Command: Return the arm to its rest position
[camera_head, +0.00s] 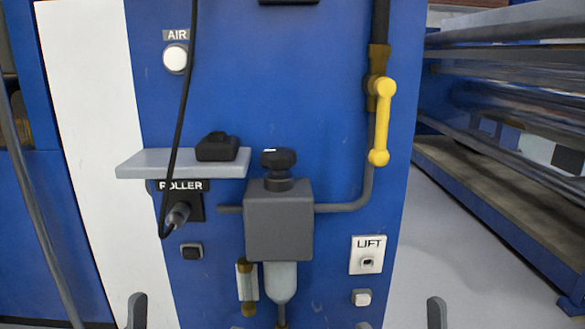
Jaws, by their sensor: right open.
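My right gripper (437,313) shows only as a dark, rounded tip at the bottom edge, right of centre. It is open, in front of the pale floor beside the blue machine panel (320,110), and holds nothing that I can see. A similar dark tip, which looks like part of my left gripper (137,311), rises from the bottom edge at the left, in front of the white strip. Its jaws cannot be made out. Both arms are otherwise below the picture.
The panel carries a grey shelf (135,168) with a black block (216,147), a grey regulator (278,222) with a black knob (278,160), a yellow lever (381,120) and a LIFT switch (367,256). A black cable (182,110) hangs at the left. Rollers (510,60) stand at the right.

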